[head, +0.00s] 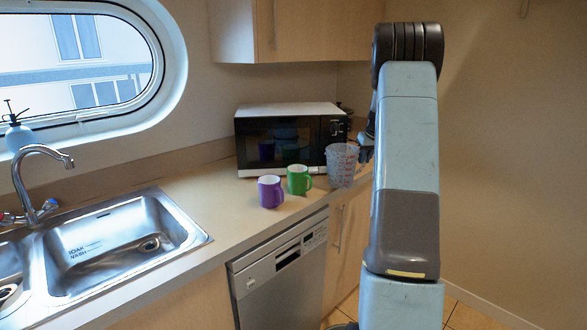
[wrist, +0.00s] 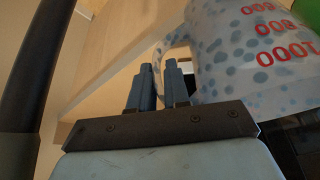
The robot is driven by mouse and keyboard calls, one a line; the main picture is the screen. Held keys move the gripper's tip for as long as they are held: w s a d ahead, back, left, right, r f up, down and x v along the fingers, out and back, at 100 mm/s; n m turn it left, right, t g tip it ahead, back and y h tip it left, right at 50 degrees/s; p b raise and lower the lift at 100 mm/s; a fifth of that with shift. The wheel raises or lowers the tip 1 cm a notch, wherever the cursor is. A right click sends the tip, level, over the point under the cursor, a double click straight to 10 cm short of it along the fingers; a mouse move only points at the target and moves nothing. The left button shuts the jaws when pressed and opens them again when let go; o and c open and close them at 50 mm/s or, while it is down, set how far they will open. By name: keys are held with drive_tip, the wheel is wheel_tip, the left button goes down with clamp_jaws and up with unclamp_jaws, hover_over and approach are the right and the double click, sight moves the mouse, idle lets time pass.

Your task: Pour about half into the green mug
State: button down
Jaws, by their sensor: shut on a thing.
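A clear measuring jug (head: 342,165) with red markings stands out at the counter's front edge, right of the mugs; I cannot tell if it is lifted. In the wrist view the jug (wrist: 245,45) shows its red numbers and bluish spots, and its handle lies at my fingertips. My gripper (wrist: 163,85) is shut on the jug's handle; in the head view my arm hides most of it. The green mug (head: 299,180) stands upright on the counter, just left of the jug. A purple mug (head: 271,191) stands left of and in front of the green mug. The contents are not clear.
A black and silver microwave (head: 290,140) stands behind the mugs. A steel sink (head: 120,240) with a tap (head: 40,180) is at the left. A dishwasher (head: 280,275) is below the counter. Wall cupboards (head: 295,30) hang above. The counter between sink and mugs is clear.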

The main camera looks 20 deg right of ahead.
drive_tip(key=shift+w+a+r, duration=0.1)
drive_tip(key=shift+w+a, duration=0.1)
drive_tip(key=shift+a, duration=0.1)
drive_tip(key=a+r+h, duration=0.4)
drive_tip(key=w+a+r+n+g+h, duration=0.1)
drive_tip(key=a+r+h, duration=0.1)
drive_tip(key=shift+w+r+b, duration=0.1)
drive_tip(key=shift+r+b, duration=0.05)
drive_tip(key=shift+b, duration=0.25)
drive_tip(key=a+r+n+h+b, duration=0.1)
drive_tip(key=a+r+h+b, duration=0.3)
drive_tip(key=r+b, duration=0.2)
drive_tip(key=shift+w+h+b, duration=0.3)
drive_tip(key=shift+w+b, duration=0.05)
drive_tip(key=shift+b, duration=0.05)
idle(0.6)
drive_tip(key=shift+a, duration=0.15)
drive_tip(key=shift+w+a+r+h, duration=0.2)
drive_tip(key=shift+a+r+h, duration=0.1)
drive_tip(key=shift+a+h, duration=0.5)
idle(1.7)
